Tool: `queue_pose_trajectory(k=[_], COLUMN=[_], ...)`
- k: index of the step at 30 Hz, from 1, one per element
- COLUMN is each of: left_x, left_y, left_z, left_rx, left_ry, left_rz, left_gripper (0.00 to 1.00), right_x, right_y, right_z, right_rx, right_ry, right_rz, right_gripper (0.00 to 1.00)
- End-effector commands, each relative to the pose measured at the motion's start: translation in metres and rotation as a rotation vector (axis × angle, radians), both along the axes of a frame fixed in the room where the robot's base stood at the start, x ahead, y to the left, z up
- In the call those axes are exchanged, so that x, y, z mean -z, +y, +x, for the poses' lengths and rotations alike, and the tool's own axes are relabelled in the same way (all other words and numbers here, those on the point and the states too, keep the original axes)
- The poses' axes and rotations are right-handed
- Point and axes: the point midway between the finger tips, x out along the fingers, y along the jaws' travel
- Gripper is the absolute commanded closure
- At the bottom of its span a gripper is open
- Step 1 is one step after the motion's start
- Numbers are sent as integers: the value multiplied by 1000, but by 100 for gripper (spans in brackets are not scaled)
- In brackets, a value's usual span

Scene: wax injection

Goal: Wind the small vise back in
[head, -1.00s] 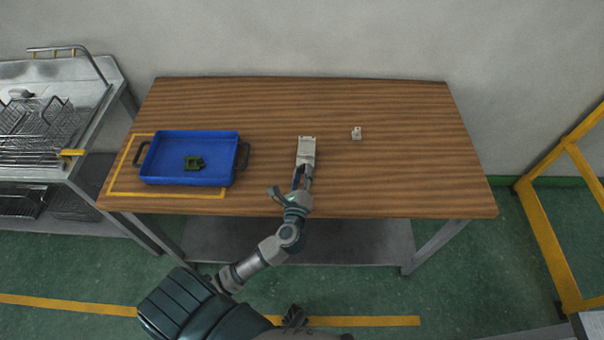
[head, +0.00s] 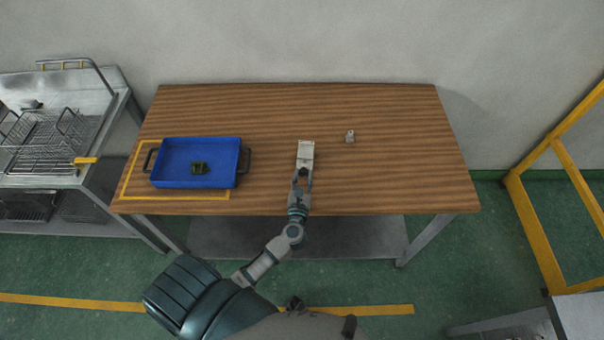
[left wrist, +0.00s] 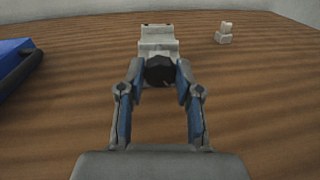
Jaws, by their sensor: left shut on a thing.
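The small vise (head: 306,151) stands on the wooden table near its middle. It is pale grey, and its jaws also show in the left wrist view (left wrist: 158,42) at the top centre. A dark round knob (left wrist: 160,71) faces me on its near end. My left gripper (head: 301,178) reaches in from the front. In the left wrist view its two fingers (left wrist: 160,80) are shut on the knob from both sides. How far the vise's jaws stand apart is too small to tell. My right gripper is not in view.
A small pale block (head: 350,136) stands right of the vise. The table's right side is clear. A metal rack table (head: 100,165) stands at far left.

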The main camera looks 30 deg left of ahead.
Motion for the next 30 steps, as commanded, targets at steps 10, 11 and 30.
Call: queue_pose_trajectory(k=[10,11,30], left_x=[-2,-2,-1], left_y=[-1,-2,-4], left_z=[0,0,1], left_rx=[1,1,4], left_ry=[139,150,397], left_rz=[297,323,877], left_gripper=[100,100,100], right_x=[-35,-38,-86], right_y=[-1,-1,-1], right_z=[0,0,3], right_rx=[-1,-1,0], right_ry=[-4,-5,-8], right_rz=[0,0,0], right_gripper=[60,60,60])
